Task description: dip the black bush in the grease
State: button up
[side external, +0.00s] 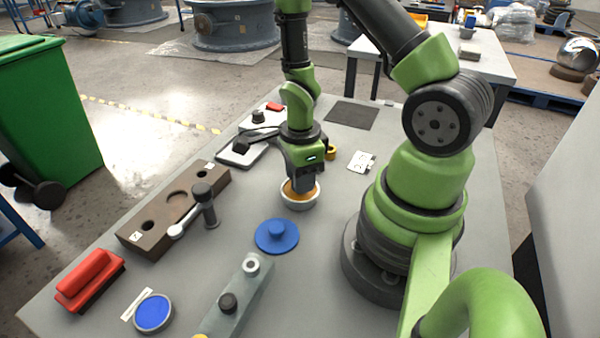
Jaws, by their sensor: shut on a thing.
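A white bowl (301,203) of orange-brown grease (291,193) stands near the middle of the table. My gripper (302,185) points straight down over the bowl, its fingertips at or just inside the rim. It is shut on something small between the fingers. That thing is hidden by the fingers and the bowl, so I cannot see its colour or whether it touches the grease. The black bush is not clearly seen apart from the gripper.
A blue lidded disc (277,236) lies just in front of the bowl. A grey bar (236,298) with a black and a white ring-like part is at the front. A white card (362,161) lies right.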

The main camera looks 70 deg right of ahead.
jog(key=shift+f, duration=0.4)
dwell(1.0)
notch_tip(320, 180, up, 7)
dwell(0.9)
dwell(0.4)
